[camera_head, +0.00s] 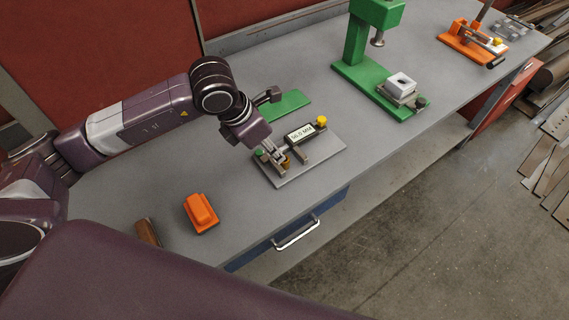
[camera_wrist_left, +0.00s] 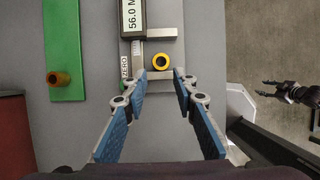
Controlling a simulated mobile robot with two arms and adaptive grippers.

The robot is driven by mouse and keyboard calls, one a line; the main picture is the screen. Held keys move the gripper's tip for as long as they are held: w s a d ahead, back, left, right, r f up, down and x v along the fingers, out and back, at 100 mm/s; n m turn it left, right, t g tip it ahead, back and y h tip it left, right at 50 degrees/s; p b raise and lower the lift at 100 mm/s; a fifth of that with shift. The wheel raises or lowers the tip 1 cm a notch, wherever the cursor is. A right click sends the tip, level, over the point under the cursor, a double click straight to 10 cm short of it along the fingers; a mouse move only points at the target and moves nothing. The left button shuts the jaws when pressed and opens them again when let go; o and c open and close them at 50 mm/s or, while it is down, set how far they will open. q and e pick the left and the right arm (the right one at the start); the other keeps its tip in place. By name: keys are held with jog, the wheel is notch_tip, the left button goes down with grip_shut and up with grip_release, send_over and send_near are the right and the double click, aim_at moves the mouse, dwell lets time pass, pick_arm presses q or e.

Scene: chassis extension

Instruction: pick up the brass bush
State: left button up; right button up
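The brass bush (camera_wrist_left: 161,61) shows in the left wrist view as a yellow ring with a dark hole, by the jaws of a digital gauge (camera_wrist_left: 132,16). In the head view the bush (camera_head: 286,164) is partly hidden by my left gripper (camera_head: 275,153). In the wrist view the open left fingers (camera_wrist_left: 161,74) stand to either side of the bush's line, with gaps on both sides; it is just beyond the tips. Whether they reach its height is unclear. My right gripper (camera_wrist_left: 266,89) appears at the right edge of the wrist view, over the floor, open and empty.
The gauge is on a grey plate (camera_head: 325,155) with a yellow knob (camera_head: 321,120). An orange block (camera_head: 201,211) is nearer. A green press (camera_head: 356,62) and orange fixture (camera_head: 465,42) stand farther along the bench.

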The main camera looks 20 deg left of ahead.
aim_at(284, 162)
pick_arm(q)
jog(key=p+x, duration=0.1)
jog(key=x, duration=0.1)
jog(key=p+x, duration=0.1)
jog(key=x, duration=0.1)
jog(key=p+x, duration=0.1)
jog(key=x, duration=0.1)
jog(key=shift+w+d, duration=0.15)
jog(key=shift+d, duration=0.15)
jog(key=shift+w+f, duration=0.1)
jog(key=shift+f, duration=0.2)
grip_shut()
